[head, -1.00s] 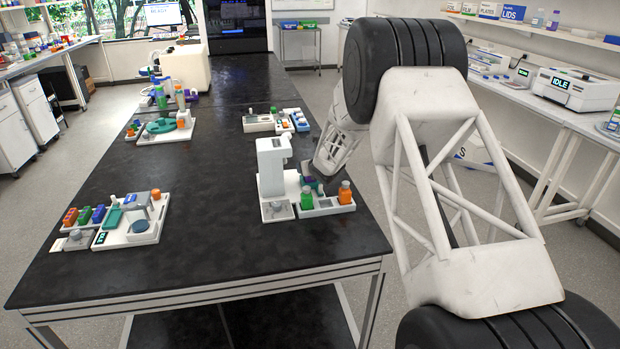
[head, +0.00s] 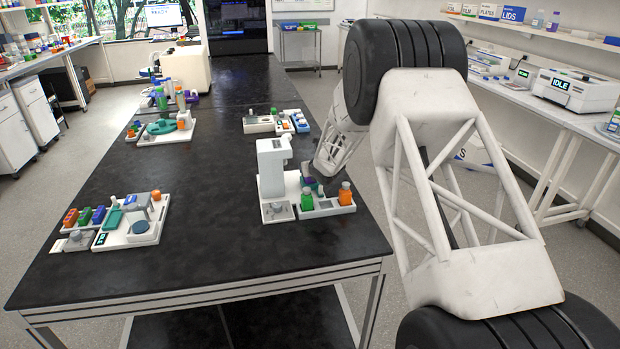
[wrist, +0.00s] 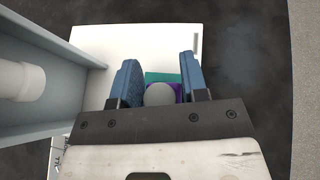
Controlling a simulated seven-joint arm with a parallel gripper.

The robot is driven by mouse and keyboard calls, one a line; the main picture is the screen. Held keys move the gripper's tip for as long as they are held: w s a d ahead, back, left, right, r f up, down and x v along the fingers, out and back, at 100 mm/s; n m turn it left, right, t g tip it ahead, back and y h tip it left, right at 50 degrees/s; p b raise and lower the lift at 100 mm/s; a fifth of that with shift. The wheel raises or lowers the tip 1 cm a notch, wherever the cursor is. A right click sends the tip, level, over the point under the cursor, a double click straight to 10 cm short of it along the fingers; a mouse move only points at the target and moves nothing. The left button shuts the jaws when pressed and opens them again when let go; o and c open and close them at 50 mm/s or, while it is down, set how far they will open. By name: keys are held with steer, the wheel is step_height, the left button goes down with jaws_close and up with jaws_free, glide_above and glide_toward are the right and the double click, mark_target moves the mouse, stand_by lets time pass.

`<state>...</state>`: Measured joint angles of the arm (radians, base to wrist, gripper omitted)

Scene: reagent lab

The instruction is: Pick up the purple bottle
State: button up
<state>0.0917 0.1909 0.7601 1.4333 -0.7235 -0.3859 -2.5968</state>
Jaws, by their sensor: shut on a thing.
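The purple bottle (wrist: 179,92) shows in the wrist view between the two blue fingers, with a round grey top that hides much of it. My gripper (wrist: 159,82) is shut on it. In the head view my gripper (head: 309,179) is at the white station on the right side of the black bench, and only a small purple patch of the bottle (head: 310,182) shows there. Whether the bottle is clear of the station surface cannot be told. A teal piece (wrist: 162,76) lies just beyond the bottle in the wrist view.
A green bottle (head: 307,201) and an orange bottle (head: 345,196) stand in front of my gripper on the white tray (head: 325,208). A tall white instrument (head: 271,170) rises close on the left. The middle of the bench (head: 205,180) is clear.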

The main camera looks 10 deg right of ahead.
step_height(320, 180, up, 10)
stand_by(0.8)
